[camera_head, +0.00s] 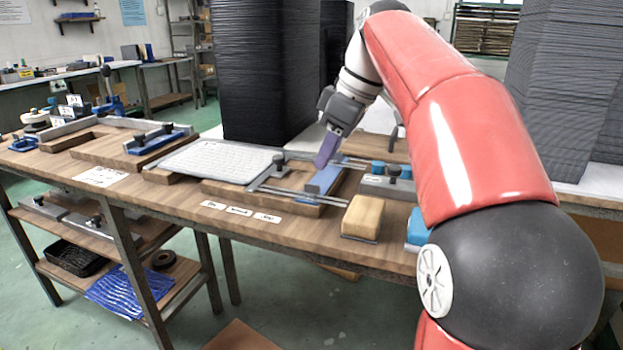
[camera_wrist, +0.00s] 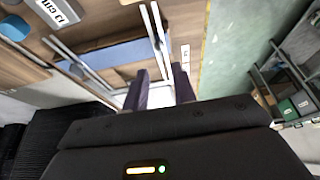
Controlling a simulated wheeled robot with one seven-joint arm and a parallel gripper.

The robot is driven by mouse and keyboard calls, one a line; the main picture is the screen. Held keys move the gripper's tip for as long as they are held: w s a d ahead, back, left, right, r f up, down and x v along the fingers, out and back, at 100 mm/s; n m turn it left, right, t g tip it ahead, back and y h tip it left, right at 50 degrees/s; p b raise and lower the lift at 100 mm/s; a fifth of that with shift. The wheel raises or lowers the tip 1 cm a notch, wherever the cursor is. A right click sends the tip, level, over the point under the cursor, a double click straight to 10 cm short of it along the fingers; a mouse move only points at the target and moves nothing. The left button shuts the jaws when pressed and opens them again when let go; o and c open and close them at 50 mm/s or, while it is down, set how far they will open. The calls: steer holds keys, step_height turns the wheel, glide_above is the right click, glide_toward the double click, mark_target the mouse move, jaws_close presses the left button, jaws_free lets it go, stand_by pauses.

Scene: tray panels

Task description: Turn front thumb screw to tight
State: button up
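A wooden fixture (camera_head: 225,192) with metal rails and a blue pad (camera_head: 323,181) lies on the bench. A small dark knob (camera_head: 280,159) stands at its left end; more dark knobs (camera_head: 395,171) sit on the right clamp block. I cannot tell which is the front thumb screw. My gripper (camera_head: 325,160) points down above the rails, near the blue pad. In the wrist view its two purple fingers (camera_wrist: 160,92) are apart, with a pale surface and a rail behind them and nothing clearly held.
A pale ribbed panel (camera_head: 215,160) lies left of the rails. A wooden block (camera_head: 362,217) stands at the bench's front edge, right of the white labels (camera_head: 240,210). Tall black stacks (camera_head: 265,70) rise behind. A second fixture (camera_head: 120,150) is at far left.

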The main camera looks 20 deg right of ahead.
mark_target(315, 185)
steer(key=b+x, duration=0.1)
steer(key=x, duration=0.5)
steer(key=shift+f, duration=0.15)
steer(key=shift+c, duration=0.4)
jaws_close()
